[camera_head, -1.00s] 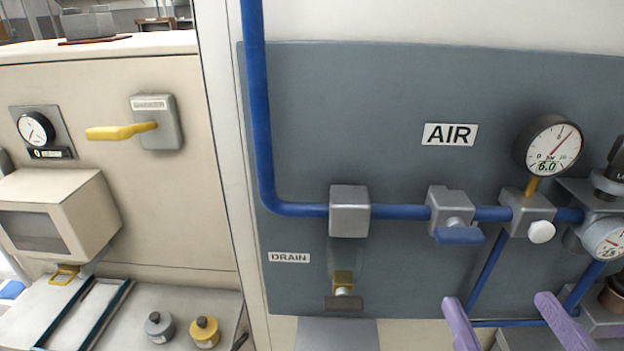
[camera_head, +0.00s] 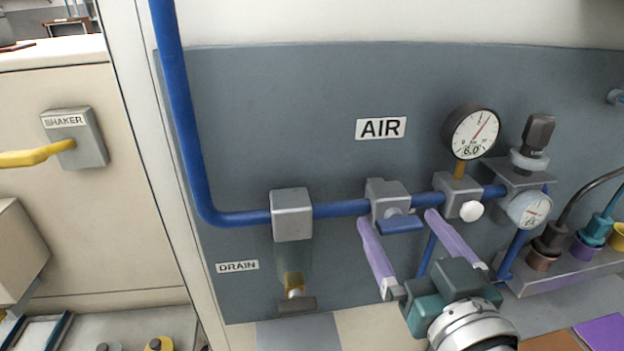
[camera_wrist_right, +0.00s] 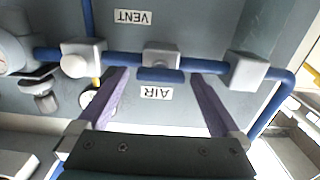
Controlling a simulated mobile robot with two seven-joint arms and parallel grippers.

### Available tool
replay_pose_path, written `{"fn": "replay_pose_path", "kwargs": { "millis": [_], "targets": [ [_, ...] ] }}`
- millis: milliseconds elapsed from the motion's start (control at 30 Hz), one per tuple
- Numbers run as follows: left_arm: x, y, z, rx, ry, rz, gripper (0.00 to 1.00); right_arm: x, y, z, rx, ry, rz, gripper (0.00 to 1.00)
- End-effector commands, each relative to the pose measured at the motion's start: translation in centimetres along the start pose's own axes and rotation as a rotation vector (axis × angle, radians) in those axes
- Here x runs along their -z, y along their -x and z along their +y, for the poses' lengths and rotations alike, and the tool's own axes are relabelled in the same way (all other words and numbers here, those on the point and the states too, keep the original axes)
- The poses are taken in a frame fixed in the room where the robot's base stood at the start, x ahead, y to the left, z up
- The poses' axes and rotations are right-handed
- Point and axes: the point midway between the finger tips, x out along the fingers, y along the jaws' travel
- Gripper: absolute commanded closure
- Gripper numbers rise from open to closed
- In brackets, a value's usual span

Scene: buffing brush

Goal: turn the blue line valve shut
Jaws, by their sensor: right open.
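The blue line (camera_head: 340,208) runs down the left of the grey panel and then right through grey blocks. The valve's blue handle (camera_head: 400,224) lies along the pipe under its grey valve body (camera_head: 387,197). My right gripper (camera_head: 398,218) is open, its purple fingers pointing up at the panel on either side of the handle. In the right wrist view the blue handle (camera_wrist_right: 160,75) sits between the two fingertips, beyond them; touching cannot be seen. My left gripper is not in view.
A pressure gauge (camera_head: 473,133) and a white knob (camera_head: 471,211) are just right of the valve. The drain valve (camera_head: 296,297) is lower left. A shelf of coloured connectors (camera_head: 571,272) is at right. A yellow shaker lever (camera_head: 36,155) is far left.

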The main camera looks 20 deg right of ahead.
Motion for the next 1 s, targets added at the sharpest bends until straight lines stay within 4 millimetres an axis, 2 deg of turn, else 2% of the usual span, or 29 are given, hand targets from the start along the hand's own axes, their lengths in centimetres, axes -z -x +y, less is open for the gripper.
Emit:
{"fn": "replay_pose_path", "kwargs": {
  "millis": [133, 867, 1000],
  "targets": [
    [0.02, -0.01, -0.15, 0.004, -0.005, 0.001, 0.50, -0.01, 0.02, 0.00, 0.000, 0.000, 0.000, 0.00],
    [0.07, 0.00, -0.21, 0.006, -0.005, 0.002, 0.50, 0.01, 0.05, -0.01, 0.000, 0.000, 0.001, 0.82],
    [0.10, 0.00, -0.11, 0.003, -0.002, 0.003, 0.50, 0.01, 0.05, -0.01, 0.000, -0.004, 0.001, 0.83]
  ]
}}
